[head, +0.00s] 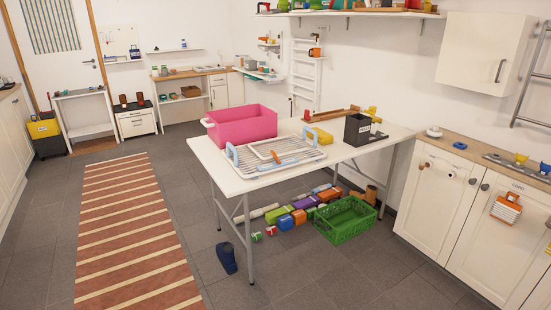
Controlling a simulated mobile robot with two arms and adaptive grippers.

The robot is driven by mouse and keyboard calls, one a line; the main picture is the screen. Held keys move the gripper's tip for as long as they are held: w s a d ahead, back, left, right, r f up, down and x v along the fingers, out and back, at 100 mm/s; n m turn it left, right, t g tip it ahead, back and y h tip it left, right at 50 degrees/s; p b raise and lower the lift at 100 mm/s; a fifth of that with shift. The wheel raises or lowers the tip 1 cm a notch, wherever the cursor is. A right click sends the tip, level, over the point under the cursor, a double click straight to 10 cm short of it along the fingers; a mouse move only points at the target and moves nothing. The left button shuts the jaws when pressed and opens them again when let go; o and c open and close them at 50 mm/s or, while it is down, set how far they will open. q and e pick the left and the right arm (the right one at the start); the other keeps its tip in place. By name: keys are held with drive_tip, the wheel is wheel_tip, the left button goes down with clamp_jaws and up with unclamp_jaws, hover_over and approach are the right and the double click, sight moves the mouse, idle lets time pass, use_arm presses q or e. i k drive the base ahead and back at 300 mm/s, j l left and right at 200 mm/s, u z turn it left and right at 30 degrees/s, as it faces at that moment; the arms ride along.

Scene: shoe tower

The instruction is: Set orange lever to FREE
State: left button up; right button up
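A small orange piece, perhaps the lever (277,157), lies on or over the white wire tray (300,160) on the white table. The tray has light-blue handles at its ends and a pale frame on it. I cannot tell for sure that this piece is the lever, and no FREE marking is readable at this size. Another orange item (315,52) is on the white ladder-like wall rack at the back; its exact shape is too small to tell. Neither of my grippers is in view.
A pink bin (242,125) and a black box (357,130) stand on the table (222,180). Beneath are a green crate (346,222) and several colourful items. A dark blue shoe (227,258) is on the floor by a table leg. The striped rug (130,235) is clear.

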sight(273, 153)
drive_tip(key=i+l, duration=0.7)
drive_tip(key=i, duration=0.2)
